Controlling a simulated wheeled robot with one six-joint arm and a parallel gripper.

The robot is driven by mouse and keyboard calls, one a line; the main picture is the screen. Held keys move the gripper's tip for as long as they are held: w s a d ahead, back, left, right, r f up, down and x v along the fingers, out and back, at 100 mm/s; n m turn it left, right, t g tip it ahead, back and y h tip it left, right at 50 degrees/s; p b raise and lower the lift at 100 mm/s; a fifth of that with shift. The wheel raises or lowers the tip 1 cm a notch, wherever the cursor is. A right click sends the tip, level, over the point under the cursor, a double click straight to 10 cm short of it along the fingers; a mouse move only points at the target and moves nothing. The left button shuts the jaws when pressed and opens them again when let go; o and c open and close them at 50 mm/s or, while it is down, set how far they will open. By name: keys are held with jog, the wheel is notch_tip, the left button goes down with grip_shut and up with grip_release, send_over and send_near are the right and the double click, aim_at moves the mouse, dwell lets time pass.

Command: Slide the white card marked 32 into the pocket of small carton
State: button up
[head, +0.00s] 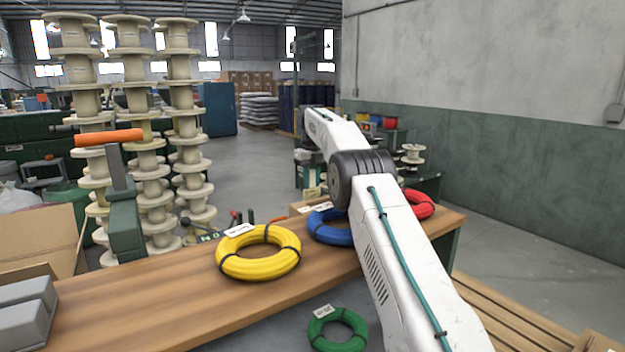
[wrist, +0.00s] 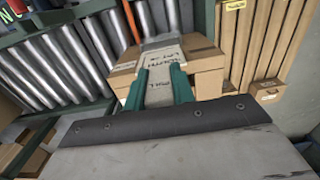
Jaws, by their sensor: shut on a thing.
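In the wrist view my gripper (wrist: 160,71) has two teal fingers shut on a pale card (wrist: 159,90) with dark writing. The card points away from me between the fingers. Its writing is too small and turned to read surely, so I cannot make out 32. A brown carton (wrist: 207,76) lies just beyond and beside the fingers, with the card overlapping it in the picture. I cannot tell whether they touch. A smaller carton (wrist: 268,95) with a pale label stands at the right. Which carton has the pocket is unclear. In the head view my arm hides the gripper.
A roller conveyor (wrist: 65,65) runs at the left in the wrist view. In the head view a wooden bench (head: 150,302) carries yellow (head: 258,267), blue (head: 325,231) and red (head: 420,206) cable coils. Tall spool stacks (head: 133,70) stand behind it.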

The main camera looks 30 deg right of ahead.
aim_at(311, 187)
jog(key=shift+f, duration=2.6)
jog(key=o, duration=1)
